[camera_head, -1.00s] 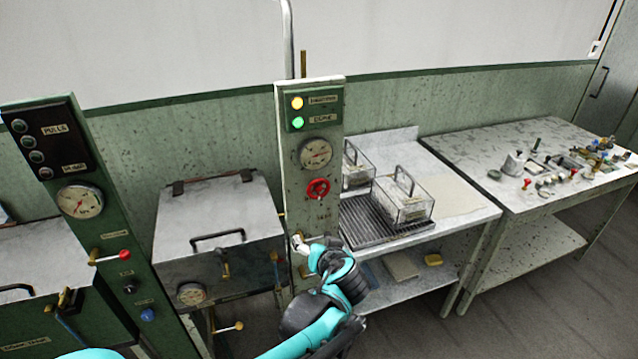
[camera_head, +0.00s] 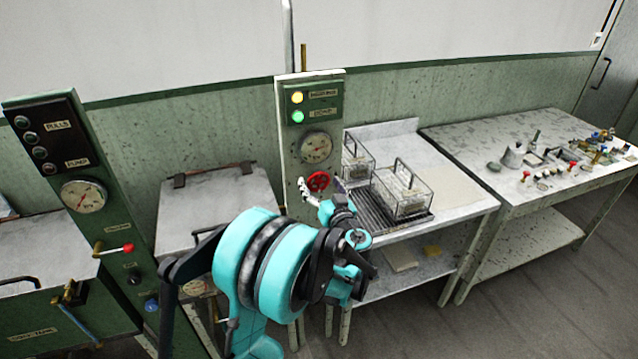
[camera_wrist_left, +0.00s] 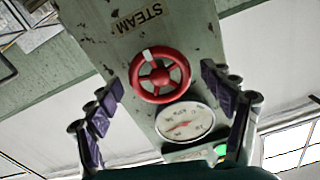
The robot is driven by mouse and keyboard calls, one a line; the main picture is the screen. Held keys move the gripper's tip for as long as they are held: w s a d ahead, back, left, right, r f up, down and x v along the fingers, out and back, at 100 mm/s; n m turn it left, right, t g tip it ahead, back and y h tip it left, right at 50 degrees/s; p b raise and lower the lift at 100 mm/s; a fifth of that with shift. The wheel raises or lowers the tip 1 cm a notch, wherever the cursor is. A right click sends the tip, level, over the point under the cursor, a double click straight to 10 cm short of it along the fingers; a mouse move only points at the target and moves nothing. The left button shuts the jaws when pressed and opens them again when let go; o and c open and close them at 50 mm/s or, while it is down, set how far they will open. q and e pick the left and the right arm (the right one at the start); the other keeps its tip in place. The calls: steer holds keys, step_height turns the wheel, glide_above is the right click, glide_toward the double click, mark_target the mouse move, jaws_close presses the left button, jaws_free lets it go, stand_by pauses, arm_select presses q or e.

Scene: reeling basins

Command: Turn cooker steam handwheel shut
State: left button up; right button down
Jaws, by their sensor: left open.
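The red cooker steam handwheel (camera_head: 318,181) is on the front of the pale green panel, below a round gauge (camera_head: 316,147). In the left wrist view the red handwheel (camera_wrist_left: 160,75) shows whole, with a white mark on its rim, next to the word STEAM. My left gripper (camera_head: 322,192) is just below and in front of the wheel in the head view. In the left wrist view my left gripper (camera_wrist_left: 165,103) is open, its dark finger pads on either side of the wheel and apart from it. The right gripper is not in view.
The panel carries a yellow lamp (camera_head: 297,97) and a green lamp (camera_head: 298,116). Wire baskets (camera_head: 403,190) stand close on the right bench. A grey lidded cooker (camera_head: 215,205) is at left, partly hidden by my arm. A red-knobbed lever (camera_head: 128,248) is farther left.

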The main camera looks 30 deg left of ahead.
arm_select(q)
steer(key=shift+w+a, duration=0.35)
steer(key=shift+a, duration=0.1)
steer(key=shift+c, duration=0.3)
steer(key=c, duration=1.1)
